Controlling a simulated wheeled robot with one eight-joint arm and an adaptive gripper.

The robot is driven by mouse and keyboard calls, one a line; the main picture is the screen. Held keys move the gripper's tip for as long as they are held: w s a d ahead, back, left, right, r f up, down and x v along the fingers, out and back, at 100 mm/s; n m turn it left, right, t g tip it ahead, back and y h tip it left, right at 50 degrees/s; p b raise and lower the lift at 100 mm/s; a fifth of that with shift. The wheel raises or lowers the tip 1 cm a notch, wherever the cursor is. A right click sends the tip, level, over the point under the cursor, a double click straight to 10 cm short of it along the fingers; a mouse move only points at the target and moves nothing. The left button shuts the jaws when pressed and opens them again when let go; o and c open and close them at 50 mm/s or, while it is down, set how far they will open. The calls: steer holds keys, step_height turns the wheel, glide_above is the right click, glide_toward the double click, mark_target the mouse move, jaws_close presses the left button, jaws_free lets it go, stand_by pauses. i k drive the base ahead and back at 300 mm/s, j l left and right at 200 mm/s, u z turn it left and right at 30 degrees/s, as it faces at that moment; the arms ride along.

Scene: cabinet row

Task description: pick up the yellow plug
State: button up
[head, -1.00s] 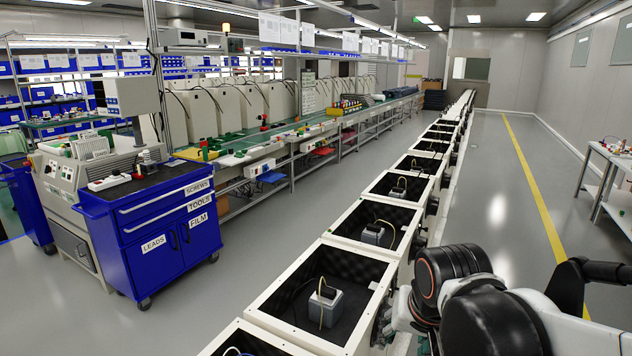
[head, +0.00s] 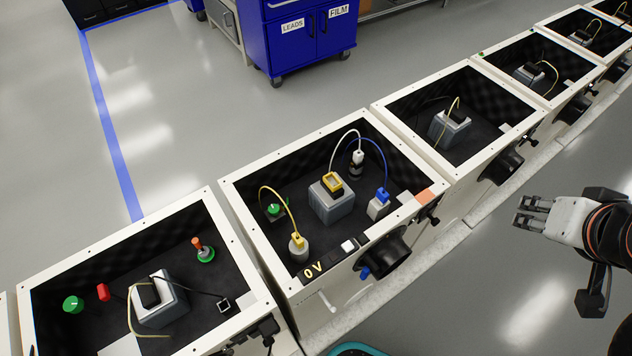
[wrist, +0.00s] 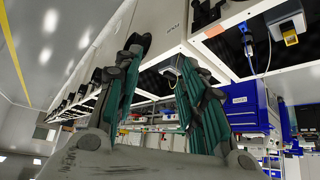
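The yellow plug (head: 297,242) sits in a pale round socket at the front left of the middle open box. In the wrist view the yellow-framed connector (wrist: 290,40) shows at the upper right; I cannot make out the yellow plug there. My gripper (head: 520,211) is empty, over the floor to the right of the box row, well apart from the plug. In the wrist view its two green-padded fingers (wrist: 160,60) stand apart.
The middle box's white rim (head: 245,225) surrounds its contents. A blue plug (head: 382,195) and a white plug (head: 357,158) stand right of the block, with arching leads. A black round port (head: 385,255) juts from the front. The grey floor (head: 480,300) nearby is clear.

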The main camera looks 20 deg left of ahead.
mark_target(298, 242)
steer(key=u, duration=1.75)
steer(key=l+z, duration=0.25)
